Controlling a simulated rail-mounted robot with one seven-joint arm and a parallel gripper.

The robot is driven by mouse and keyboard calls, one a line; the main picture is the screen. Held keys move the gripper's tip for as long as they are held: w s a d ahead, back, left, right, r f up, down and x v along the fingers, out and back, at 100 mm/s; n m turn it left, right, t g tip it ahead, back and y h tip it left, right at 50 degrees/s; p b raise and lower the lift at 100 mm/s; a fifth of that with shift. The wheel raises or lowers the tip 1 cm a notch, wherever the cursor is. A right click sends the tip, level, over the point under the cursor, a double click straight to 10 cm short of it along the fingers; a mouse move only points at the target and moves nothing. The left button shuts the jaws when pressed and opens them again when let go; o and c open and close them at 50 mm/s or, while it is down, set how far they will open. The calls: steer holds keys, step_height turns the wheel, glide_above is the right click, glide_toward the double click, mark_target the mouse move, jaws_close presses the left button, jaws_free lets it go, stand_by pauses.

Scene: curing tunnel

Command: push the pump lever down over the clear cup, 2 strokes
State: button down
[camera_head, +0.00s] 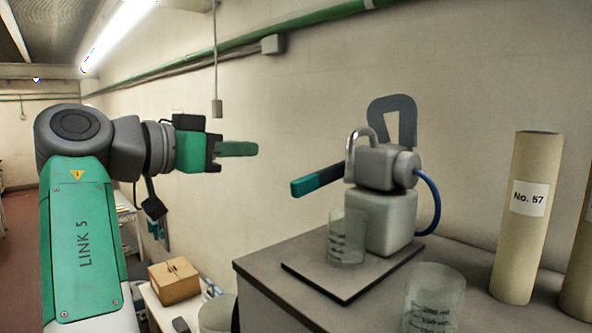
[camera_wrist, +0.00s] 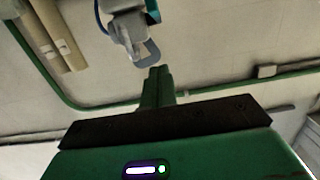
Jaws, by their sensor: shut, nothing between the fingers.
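The pump (camera_head: 380,215) stands on a dark mat on the grey counter, with a grey body, a curved metal spout and a blue hose. Its lever (camera_head: 318,180), dark with a teal end, sticks out to the left and slopes slightly down. A clear cup (camera_head: 346,240) with dark markings stands on the mat below the spout and lever. My gripper (camera_head: 254,149) is shut and empty, left of the lever end and higher in the picture, apart from it. In the wrist view its green fingers (camera_wrist: 157,75) are together, and part of the pump (camera_wrist: 128,25) shows beyond them.
A second clear cup (camera_head: 434,298) stands at the counter's front. A cardboard tube (camera_head: 527,220) labelled No. 57 stands at the right, with another beside it. A grey switch (camera_head: 217,108) hangs behind my gripper.

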steer(key=p, duration=0.6)
glide_above(293, 183)
step_height(293, 183, down, 5)
steer(key=shift+f+b, duration=0.1)
steer(key=shift+b, duration=0.3)
